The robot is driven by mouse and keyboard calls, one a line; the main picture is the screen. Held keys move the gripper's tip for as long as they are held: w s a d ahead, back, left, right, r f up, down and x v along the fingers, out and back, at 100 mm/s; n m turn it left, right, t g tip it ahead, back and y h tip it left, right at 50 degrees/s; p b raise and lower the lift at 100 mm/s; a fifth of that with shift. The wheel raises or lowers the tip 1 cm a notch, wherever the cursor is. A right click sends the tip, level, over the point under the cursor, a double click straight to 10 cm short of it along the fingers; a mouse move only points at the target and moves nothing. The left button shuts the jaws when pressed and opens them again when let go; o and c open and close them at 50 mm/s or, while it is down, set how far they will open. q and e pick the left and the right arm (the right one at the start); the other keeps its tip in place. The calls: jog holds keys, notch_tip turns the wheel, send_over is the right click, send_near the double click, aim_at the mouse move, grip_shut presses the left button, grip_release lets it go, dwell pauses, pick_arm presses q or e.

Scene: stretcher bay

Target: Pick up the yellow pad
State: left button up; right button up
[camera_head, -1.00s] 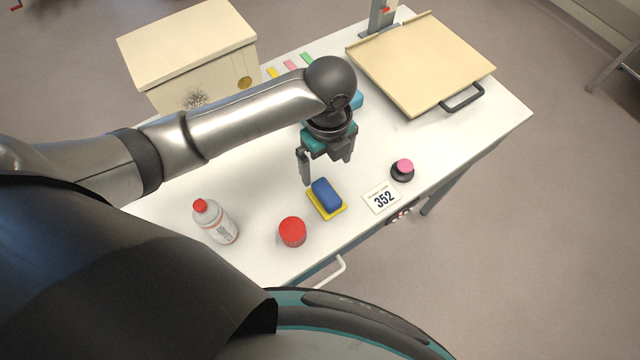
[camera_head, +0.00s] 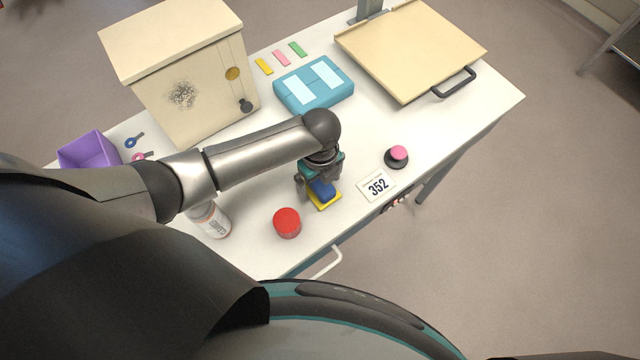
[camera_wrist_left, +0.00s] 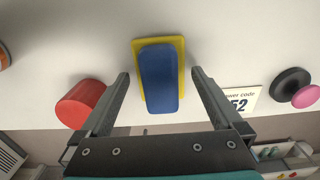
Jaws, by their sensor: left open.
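The yellow pad (camera_head: 325,202) lies flat on the white table with a blue block (camera_head: 322,190) on top of it. In the left wrist view the yellow pad (camera_wrist_left: 181,46) shows as a rim around the blue block (camera_wrist_left: 159,78). My left gripper (camera_head: 321,190) is over the pad, pointing down. In the left wrist view my left gripper (camera_wrist_left: 160,88) is open, with one finger on each side of the blue block and a gap on both sides. The gripper partly hides the block and pad in the head view. My right gripper is not in view.
A red round container (camera_head: 287,223) and a white bottle (camera_head: 212,222) stand left of the pad. A card marked 352 (camera_head: 376,185) and a black-and-pink knob (camera_head: 397,157) are to its right. A blue case (camera_head: 314,84), beige box (camera_head: 190,80) and beige tray (camera_head: 410,50) stand behind.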

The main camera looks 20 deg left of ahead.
aim_at(320, 181)
pick_arm(q)
jog(key=shift+f, duration=0.2)
jog(key=c, duration=1.4)
jog(key=shift+o, duration=0.2)
jog(key=shift+r, duration=0.1)
notch_tip(320, 181, up, 20)
jog(key=p, duration=0.2)
